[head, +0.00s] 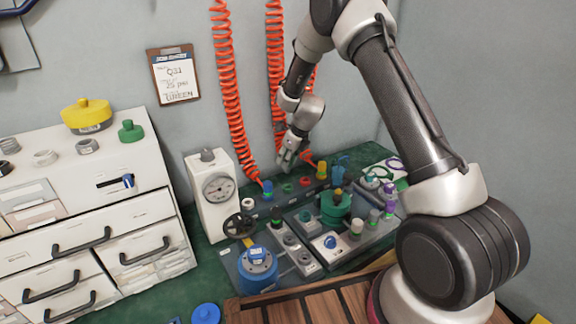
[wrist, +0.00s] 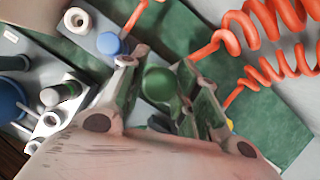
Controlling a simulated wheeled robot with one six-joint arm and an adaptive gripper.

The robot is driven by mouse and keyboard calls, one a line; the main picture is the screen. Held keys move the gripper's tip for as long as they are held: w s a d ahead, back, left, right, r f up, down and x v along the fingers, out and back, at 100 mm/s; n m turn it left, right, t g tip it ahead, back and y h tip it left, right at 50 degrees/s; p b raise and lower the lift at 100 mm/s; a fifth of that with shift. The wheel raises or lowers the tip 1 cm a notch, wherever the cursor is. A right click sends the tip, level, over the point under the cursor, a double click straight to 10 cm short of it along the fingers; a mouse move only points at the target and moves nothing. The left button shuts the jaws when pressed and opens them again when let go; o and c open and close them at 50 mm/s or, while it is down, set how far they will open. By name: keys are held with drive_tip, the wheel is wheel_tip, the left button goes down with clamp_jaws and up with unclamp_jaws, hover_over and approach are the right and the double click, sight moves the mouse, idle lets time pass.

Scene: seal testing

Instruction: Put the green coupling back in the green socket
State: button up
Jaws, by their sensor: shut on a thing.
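My gripper (head: 287,160) is above the back of the bench in the head view. In the wrist view, its fingers (wrist: 157,72) are shut on the green coupling (wrist: 160,85), a rounded green piece between them. A red coiled hose runs to it. In the head view the coupling is largely hidden by the fingers. A small green ring (head: 287,187), which looks like the green socket, is on the dark rail below my gripper, between blue and red ones. The coupling is apart from it, held up in the air. I cannot make out the socket in the wrist view.
A blue coupling (head: 267,186) with its red hose stands to the left on the rail. A white gauge box (head: 212,190) is further left. A green-capped fixture (head: 335,207) and several small cylinders stand in front. Red coiled hoses (head: 231,90) hang behind.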

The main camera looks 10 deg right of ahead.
sight(287, 170)
drive_tip(key=shift+f, duration=2.7)
drive_tip(key=shift+f, duration=1.45)
drive_tip(key=o, duration=1.1)
drive_tip(key=shift+o, duration=0.2)
drive_tip(key=v, duration=1.2)
